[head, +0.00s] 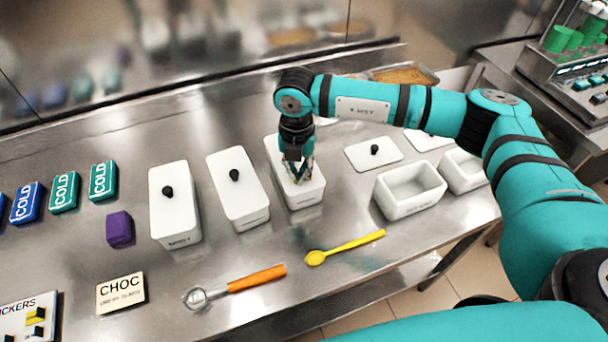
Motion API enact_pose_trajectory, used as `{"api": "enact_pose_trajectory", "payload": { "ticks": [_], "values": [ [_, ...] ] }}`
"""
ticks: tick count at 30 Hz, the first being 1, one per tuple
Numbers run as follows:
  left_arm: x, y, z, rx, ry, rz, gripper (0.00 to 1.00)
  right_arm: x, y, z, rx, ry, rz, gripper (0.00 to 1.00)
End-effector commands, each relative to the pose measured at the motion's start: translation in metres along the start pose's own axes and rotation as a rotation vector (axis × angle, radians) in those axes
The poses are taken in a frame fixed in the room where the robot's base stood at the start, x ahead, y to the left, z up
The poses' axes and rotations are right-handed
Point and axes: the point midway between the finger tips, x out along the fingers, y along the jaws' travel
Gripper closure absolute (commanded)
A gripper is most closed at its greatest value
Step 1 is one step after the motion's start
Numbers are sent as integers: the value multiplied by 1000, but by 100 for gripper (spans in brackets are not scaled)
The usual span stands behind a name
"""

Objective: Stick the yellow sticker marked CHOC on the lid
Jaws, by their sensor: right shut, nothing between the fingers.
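My right gripper (299,177) is shut and empty, pointing down over the lid of a white lidded tub (309,192). It hides most of that lid, and I cannot tell whether the fingertips touch it or whether a sticker lies under them. A sticker sheet (14,317) lies at the lower left, partly cut off by the frame. A cream card (121,292) reading CHOC stands to the right of the sheet. My left gripper is not in view.
Two more lidded white tubs (175,215) (238,190) stand left of the gripper. Open white tubs (411,205) and a loose lid (373,153) are to the right. An orange-handled scoop (255,279), yellow spoon (345,247), purple block (120,229) and several COLD packs (103,181) lie around.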

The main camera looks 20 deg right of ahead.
Motion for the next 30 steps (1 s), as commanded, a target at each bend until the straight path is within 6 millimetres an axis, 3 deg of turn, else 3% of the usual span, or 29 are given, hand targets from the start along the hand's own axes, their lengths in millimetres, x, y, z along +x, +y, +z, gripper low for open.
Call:
{"api": "enact_pose_trajectory", "payload": {
  "ticks": [17,30],
  "values": [
    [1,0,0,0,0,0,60,2,-1,0,0,2,-2,100],
    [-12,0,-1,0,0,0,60,-21,0,0,0,1,-1,100]
  ]
}}
